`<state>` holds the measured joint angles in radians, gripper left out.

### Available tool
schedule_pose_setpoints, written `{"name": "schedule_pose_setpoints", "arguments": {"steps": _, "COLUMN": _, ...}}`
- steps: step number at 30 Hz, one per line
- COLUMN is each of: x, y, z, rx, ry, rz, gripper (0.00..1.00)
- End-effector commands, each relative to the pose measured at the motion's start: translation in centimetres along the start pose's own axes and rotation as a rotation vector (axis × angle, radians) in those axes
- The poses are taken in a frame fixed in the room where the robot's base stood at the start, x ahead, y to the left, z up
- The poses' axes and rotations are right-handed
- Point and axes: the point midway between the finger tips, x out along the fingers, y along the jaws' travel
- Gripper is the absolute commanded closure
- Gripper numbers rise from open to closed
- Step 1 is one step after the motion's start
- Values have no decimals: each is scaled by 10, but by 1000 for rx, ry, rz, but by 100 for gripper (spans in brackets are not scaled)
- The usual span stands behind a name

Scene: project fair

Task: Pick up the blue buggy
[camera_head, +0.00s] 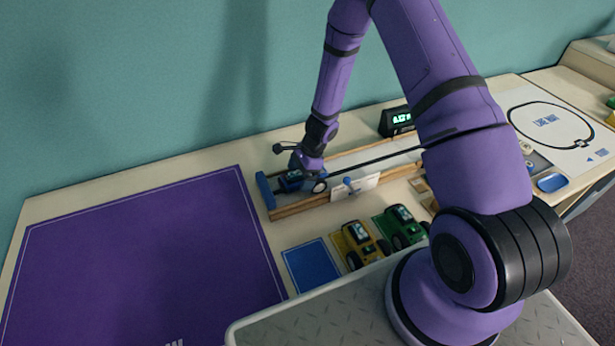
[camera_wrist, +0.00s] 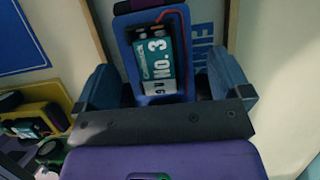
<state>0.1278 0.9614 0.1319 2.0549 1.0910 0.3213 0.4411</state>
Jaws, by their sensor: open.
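The blue buggy (camera_head: 291,181) sits at the left end of a wood-sided track, close to the track's blue end stop. In the wrist view the blue buggy (camera_wrist: 160,25) shows its top, with a battery labelled "No. 3" and a red wire. My gripper (camera_head: 306,171) is down at the buggy and hides part of it in the head view. In the wrist view my gripper (camera_wrist: 165,82) is open, with one finger on each side of the buggy's body. Whether either finger touches it I cannot tell. The buggy's lower parts are hidden.
The wooden track (camera_head: 300,207) has low side rails and a blue end stop (camera_head: 265,189). A yellow buggy (camera_head: 358,243) and a green buggy (camera_head: 400,227) stand in front, beside an empty blue pad (camera_head: 313,265). A large purple mat (camera_head: 140,255) lies clear at left.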

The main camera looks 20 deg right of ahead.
Motion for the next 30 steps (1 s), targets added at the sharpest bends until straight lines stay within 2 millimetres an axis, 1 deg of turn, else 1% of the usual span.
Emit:
{"name": "schedule_pose_setpoints", "arguments": {"steps": 1, "x": 0, "y": 0, "z": 0, "rx": 0, "ry": 0, "rz": 0, "gripper": 9}}
{"name": "schedule_pose_setpoints", "arguments": {"steps": 2, "x": 0, "y": 0, "z": 0, "rx": 0, "ry": 0, "rz": 0, "gripper": 16}}
{"name": "schedule_pose_setpoints", "arguments": {"steps": 3, "x": 0, "y": 0, "z": 0, "rx": 0, "ry": 0, "rz": 0, "gripper": 25}}
{"name": "schedule_pose_setpoints", "arguments": {"steps": 5, "x": 0, "y": 0, "z": 0, "rx": 0, "ry": 0, "rz": 0, "gripper": 39}}
{"name": "schedule_pose_setpoints", "arguments": {"steps": 6, "x": 0, "y": 0, "z": 0, "rx": 0, "ry": 0, "rz": 0, "gripper": 48}}
{"name": "schedule_pose_setpoints", "arguments": {"steps": 7, "x": 0, "y": 0, "z": 0, "rx": 0, "ry": 0, "rz": 0, "gripper": 51}}
{"name": "schedule_pose_setpoints", "arguments": {"steps": 8, "x": 0, "y": 0, "z": 0, "rx": 0, "ry": 0, "rz": 0, "gripper": 51}}
{"name": "schedule_pose_setpoints", "arguments": {"steps": 9, "x": 0, "y": 0, "z": 0, "rx": -1, "ry": 0, "rz": 0, "gripper": 54}}
{"name": "schedule_pose_setpoints", "arguments": {"steps": 16, "x": -1, "y": 0, "z": 0, "rx": -1, "ry": 0, "rz": 0, "gripper": 54}}
{"name": "schedule_pose_setpoints", "arguments": {"steps": 20, "x": -5, "y": 0, "z": 2, "rx": -2, "ry": 0, "rz": -1, "gripper": 54}}
{"name": "schedule_pose_setpoints", "arguments": {"steps": 23, "x": -12, "y": 0, "z": 6, "rx": -4, "ry": 1, "rz": -1, "gripper": 54}}
{"name": "schedule_pose_setpoints", "arguments": {"steps": 26, "x": -23, "y": -1, "z": 10, "rx": -4, "ry": 1, "rz": -2, "gripper": 54}}
{"name": "schedule_pose_setpoints", "arguments": {"steps": 30, "x": -44, "y": -1, "z": 19, "rx": -5, "ry": 1, "rz": -2, "gripper": 54}}
